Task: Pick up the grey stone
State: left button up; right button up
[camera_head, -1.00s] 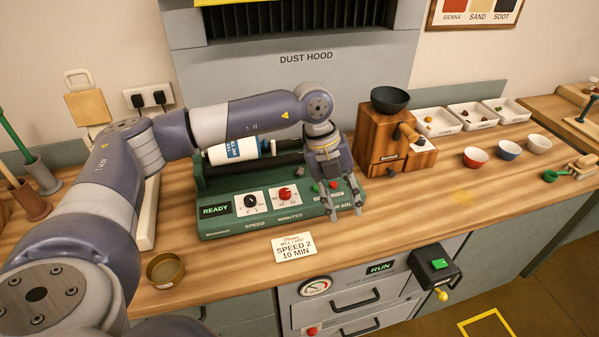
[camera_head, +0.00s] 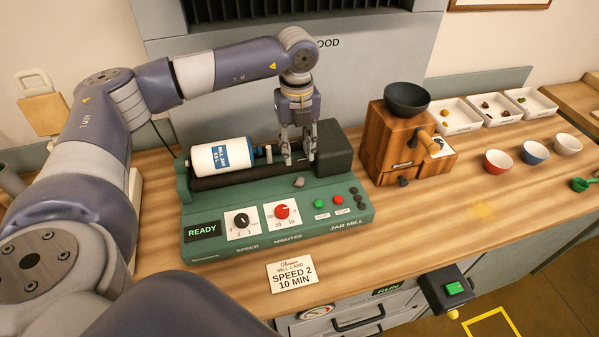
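The small grey stone (camera_head: 299,182) lies on the green jar mill (camera_head: 340,216), on its top just in front of the rollers. My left gripper (camera_head: 299,161) points down just above and behind the stone in the picture. Its two fingers are apart with nothing between them. The fingertips appear clear of the stone. My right gripper is not in view.
A white jar (camera_head: 222,157) lies on the mill's rollers, left of my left gripper. A card (camera_head: 291,274) lies in front of the mill.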

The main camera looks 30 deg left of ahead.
aim_at(299, 179)
pick_arm(q)
jog(key=f, duration=0.2)
jog(key=s+f+p, duration=0.1)
jog(key=shift+d+f, duration=0.2)
jog(key=shift+d, duration=0.15)
jog(key=shift+w+f, duration=0.1)
jog(key=shift+f, duration=0.25)
notch_tip(299, 179, down, 4)
jog(key=p, duration=0.2)
jog(key=shift+w+f+p, duration=0.15)
jog(key=shift+f+p, duration=0.05)
jog(key=shift+p, duration=0.1)
jog(key=shift+f, duration=0.2)
jog(key=c, duration=0.7)
jog(key=shift+r, duration=0.1)
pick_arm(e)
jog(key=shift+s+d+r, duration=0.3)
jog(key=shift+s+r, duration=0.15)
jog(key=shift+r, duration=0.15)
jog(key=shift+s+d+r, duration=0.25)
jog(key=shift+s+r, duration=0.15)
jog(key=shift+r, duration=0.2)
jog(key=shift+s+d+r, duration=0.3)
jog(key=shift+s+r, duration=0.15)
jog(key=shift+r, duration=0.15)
